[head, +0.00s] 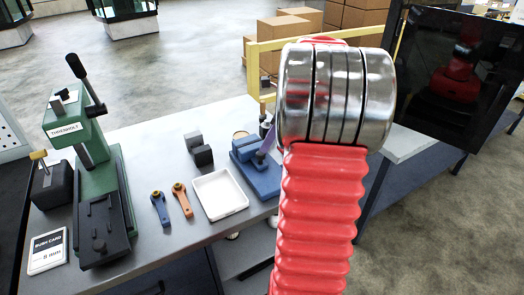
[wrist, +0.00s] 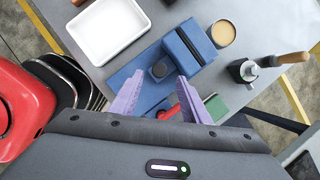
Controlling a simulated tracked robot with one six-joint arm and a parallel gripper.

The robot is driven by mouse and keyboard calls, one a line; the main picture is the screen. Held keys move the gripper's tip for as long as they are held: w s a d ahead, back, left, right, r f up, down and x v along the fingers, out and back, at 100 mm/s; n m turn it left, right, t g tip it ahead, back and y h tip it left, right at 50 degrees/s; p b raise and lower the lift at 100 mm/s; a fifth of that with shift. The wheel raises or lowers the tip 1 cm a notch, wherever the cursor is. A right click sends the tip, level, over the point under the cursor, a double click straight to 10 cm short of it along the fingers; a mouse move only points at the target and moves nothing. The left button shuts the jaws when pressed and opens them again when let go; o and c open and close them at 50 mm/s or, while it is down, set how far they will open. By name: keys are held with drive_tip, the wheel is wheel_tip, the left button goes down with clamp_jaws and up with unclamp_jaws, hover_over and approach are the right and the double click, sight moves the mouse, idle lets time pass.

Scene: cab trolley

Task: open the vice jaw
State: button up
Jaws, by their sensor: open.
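The blue vice (head: 252,170) stands on the grey bench, right of the white tray, partly hidden behind my arm in the head view. In the wrist view the vice (wrist: 182,52) shows from above, with a dark line between its blue jaw blocks and a dark round part (wrist: 160,70) on its near side. A red piece (wrist: 168,113) shows between my fingers; I cannot tell whether it belongs to the vice. My gripper (wrist: 156,84) has purple fingers spread apart, over the near part of the vice, with nothing clearly gripped. One purple finger (head: 268,140) shows in the head view.
The white tray (head: 219,194) lies beside the vice. Blue (head: 160,208) and orange (head: 182,199) levers, dark blocks (head: 199,150), and a green press (head: 98,185) stand farther left. In the wrist view, a tan-topped round pot (wrist: 222,33) and a wooden-handled tool (wrist: 290,58) are close by.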

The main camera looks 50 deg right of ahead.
drive_tip(key=x, duration=0.5)
drive_tip(key=shift+w+f, duration=0.1)
drive_tip(key=shift+f, duration=0.25)
drive_tip(key=shift+c, duration=0.6)
clamp_jaws()
